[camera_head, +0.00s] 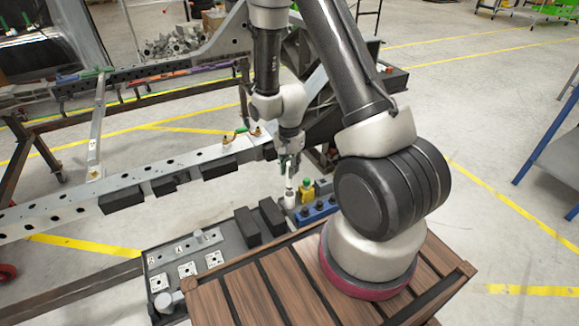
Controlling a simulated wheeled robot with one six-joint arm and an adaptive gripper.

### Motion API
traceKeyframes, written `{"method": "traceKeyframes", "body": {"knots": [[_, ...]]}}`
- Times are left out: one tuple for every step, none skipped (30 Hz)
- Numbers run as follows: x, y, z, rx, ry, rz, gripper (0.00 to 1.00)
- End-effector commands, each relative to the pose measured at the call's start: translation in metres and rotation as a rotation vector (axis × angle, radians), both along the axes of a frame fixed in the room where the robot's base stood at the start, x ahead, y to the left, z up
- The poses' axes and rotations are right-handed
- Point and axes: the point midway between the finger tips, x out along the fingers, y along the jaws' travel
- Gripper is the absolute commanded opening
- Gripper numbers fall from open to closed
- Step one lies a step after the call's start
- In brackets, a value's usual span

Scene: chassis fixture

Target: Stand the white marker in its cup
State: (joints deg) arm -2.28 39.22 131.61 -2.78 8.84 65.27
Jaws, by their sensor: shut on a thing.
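My gripper (289,162) points down near the middle of the view, shut on the white marker (290,184). The marker looks small and roughly upright, with its upper part hidden by the fingers. A small white cup (290,201) stands directly below it in the picture, beside the yellow and blue items. The marker's lower end overlaps the cup's top in this view; I cannot tell whether it is inside the rim or above it.
A yellow item with a green top (306,192) and a blue block (317,210) stand close right of the cup. Black blocks (259,222) stand left. A grey tray (160,262) lies at front left. A long perforated beam (70,206) runs behind.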

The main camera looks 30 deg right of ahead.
Motion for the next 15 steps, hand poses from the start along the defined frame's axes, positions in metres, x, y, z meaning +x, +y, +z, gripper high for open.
{"method": "traceKeyframes", "body": {"knots": [[0.0001, 0.0001, 0.0001, 0.000, 0.000, 0.000, 0.00], [0.0001, 0.0001, 0.0001, 0.000, 0.000, 0.000, 0.00], [0.0001, 0.0001, 0.0001, 0.000, 0.000, 0.000, 0.00], [0.0002, 0.0000, 0.0001, 0.000, 0.000, 0.000, 0.00], [0.0003, -0.0001, 0.0001, 0.000, 0.000, 0.000, 0.00], [0.0002, -0.0001, 0.0001, 0.000, 0.000, 0.000, 0.00], [0.0002, -0.0001, 0.0001, 0.000, 0.000, 0.000, 0.00], [0.0002, -0.0001, 0.0001, 0.000, 0.000, 0.000, 0.21], [0.0002, -0.0001, 0.0001, 0.000, 0.000, 0.000, 0.28], [0.0002, -0.0001, 0.0001, 0.000, 0.000, 0.000, 0.34], [0.0002, -0.0001, 0.0001, 0.000, 0.000, 0.000, 0.39], [0.0002, -0.0001, 0.0001, 0.000, 0.000, 0.000, 0.44], [0.0002, -0.0001, 0.0001, 0.000, 0.000, 0.000, 0.44], [0.0002, -0.0001, 0.0001, 0.000, 0.000, 0.000, 0.44], [0.0002, -0.0001, 0.0001, 0.000, 0.000, 0.000, 0.44]]}}
